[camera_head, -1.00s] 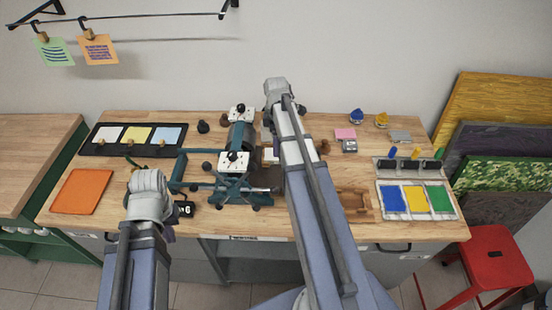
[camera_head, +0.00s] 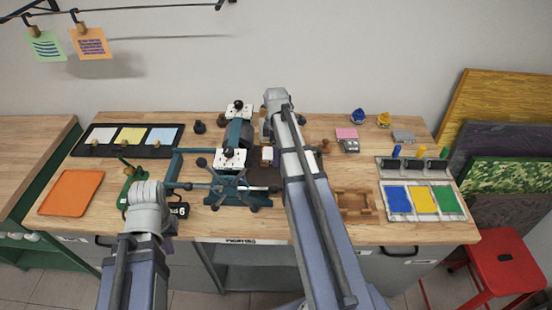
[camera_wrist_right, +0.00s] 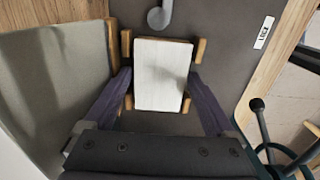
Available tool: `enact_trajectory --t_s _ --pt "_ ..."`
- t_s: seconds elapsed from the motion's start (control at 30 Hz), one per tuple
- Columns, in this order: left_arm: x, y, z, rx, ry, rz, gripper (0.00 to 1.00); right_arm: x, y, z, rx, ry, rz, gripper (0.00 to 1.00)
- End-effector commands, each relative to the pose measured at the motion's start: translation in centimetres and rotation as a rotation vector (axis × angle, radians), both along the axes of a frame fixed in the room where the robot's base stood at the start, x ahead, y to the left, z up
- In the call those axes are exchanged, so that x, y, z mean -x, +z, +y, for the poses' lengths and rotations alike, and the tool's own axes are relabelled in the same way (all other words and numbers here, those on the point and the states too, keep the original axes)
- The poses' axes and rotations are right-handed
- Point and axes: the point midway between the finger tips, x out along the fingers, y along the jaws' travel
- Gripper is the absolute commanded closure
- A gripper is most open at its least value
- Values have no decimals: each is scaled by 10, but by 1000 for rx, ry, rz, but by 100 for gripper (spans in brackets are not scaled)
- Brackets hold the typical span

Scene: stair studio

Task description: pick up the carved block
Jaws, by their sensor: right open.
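A pale rectangular block, which I take to be the carved block (camera_wrist_right: 163,74), sits between small wooden corner pieces on a dark plate in the right wrist view. Its top looks plain white; no carving is clear. A small pale block (camera_head: 267,153) beside the press in the head view looks like the same one. My right gripper (camera_wrist_right: 160,85) is open, with one purple finger on each side of the block; contact is not clear. In the head view its arm hides its fingers. My left gripper (camera_head: 167,238) hangs by the table's front edge, its fingers mostly hidden.
A teal press (camera_head: 240,135) with a spoked handwheel (camera_head: 232,187) stands left of my right arm. A wooden tray (camera_head: 355,202), paint tray (camera_head: 422,200) and orange sheet (camera_head: 71,192) lie around it. A grey panel (camera_wrist_right: 60,90) rises left of the block in the wrist view.

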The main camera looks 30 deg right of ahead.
Motion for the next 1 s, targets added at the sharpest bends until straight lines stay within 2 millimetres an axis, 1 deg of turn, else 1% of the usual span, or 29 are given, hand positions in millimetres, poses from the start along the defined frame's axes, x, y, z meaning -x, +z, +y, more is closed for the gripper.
enact_trajectory --t_s 0.07,0.7,0.73,1.0 --pt "0 1 0 0 0 0 100 0 1 0 0 0 0 11" --pt "0 1 0 0 0 0 100 0 1 0 0 0 0 83" --pt "0 1 0 0 0 0 100 0 1 0 0 0 0 84" --pt "0 2 0 0 0 0 100 0 2 0 0 0 0 84"
